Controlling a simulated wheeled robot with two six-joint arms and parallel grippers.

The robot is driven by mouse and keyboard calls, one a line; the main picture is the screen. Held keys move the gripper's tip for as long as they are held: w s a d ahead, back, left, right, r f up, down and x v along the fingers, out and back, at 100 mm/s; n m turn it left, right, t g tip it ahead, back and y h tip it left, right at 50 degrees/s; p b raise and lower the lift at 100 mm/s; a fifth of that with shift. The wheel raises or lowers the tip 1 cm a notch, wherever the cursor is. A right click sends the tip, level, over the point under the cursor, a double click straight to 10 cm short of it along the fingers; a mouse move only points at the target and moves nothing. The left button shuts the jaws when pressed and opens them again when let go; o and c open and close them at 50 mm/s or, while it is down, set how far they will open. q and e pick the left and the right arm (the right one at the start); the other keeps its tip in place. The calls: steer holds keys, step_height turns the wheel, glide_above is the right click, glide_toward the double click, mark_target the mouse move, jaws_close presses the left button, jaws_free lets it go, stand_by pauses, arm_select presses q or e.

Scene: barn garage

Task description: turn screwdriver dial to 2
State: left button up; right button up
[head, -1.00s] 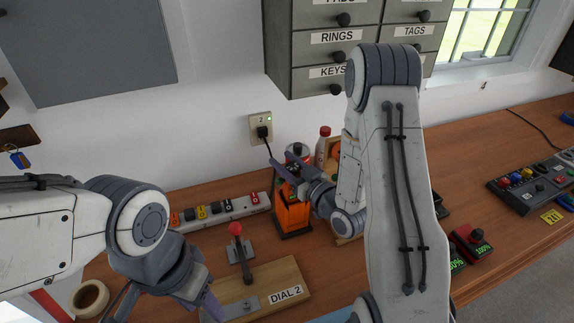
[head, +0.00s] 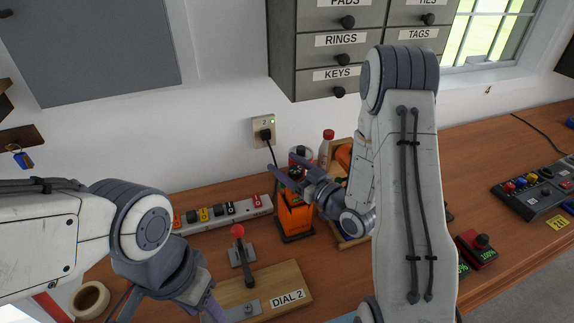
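An orange and black tool (head: 294,222), which looks like the screwdriver, stands upright on the bench near the wall. My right gripper (head: 279,178) has its purple fingers at the tool's top and covers that part. The screwdriver's dial is hidden or too small to read, and I cannot tell whether the fingers touch it. A label reading "DIAL 2" (head: 287,298) is on a wooden board (head: 262,290) in front. My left gripper (head: 212,308) is low at the board's left end, partly cut off by the bottom edge; its finger opening cannot be made out.
A red-knobbed lever (head: 240,246) rises from the board. Behind are a power strip (head: 222,211), a red-capped bottle (head: 327,147) and a plugged wall socket (head: 264,130). A tape roll (head: 90,299) lies at left. A red box (head: 478,249) and a button panel (head: 534,192) are at right.

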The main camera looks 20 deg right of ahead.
mark_target(301, 173)
steer(key=shift+s+d, duration=0.15)
steer(key=shift+s, duration=0.15)
steer(key=shift+p+v, duration=0.4)
steer(key=shift+v, duration=0.75)
steer(key=s+p, duration=0.1)
steer(key=p, duration=0.1)
steer(key=s+d+p, duration=0.1)
steer(key=p, duration=0.1)
steer(key=shift+s+r+p, duration=0.1)
steer(key=shift+r+p, duration=0.2)
steer(key=shift+r, duration=0.05)
steer(key=p+v, duration=0.1)
steer(key=v, duration=0.1)
steer(key=p+v, duration=0.1)
steer(key=v, duration=0.1)
steer(key=shift+f, duration=0.2)
steer(key=shift+s+d+f, duration=0.1)
steer(key=shift+s+f, duration=0.05)
steer(key=shift+s, duration=0.4)
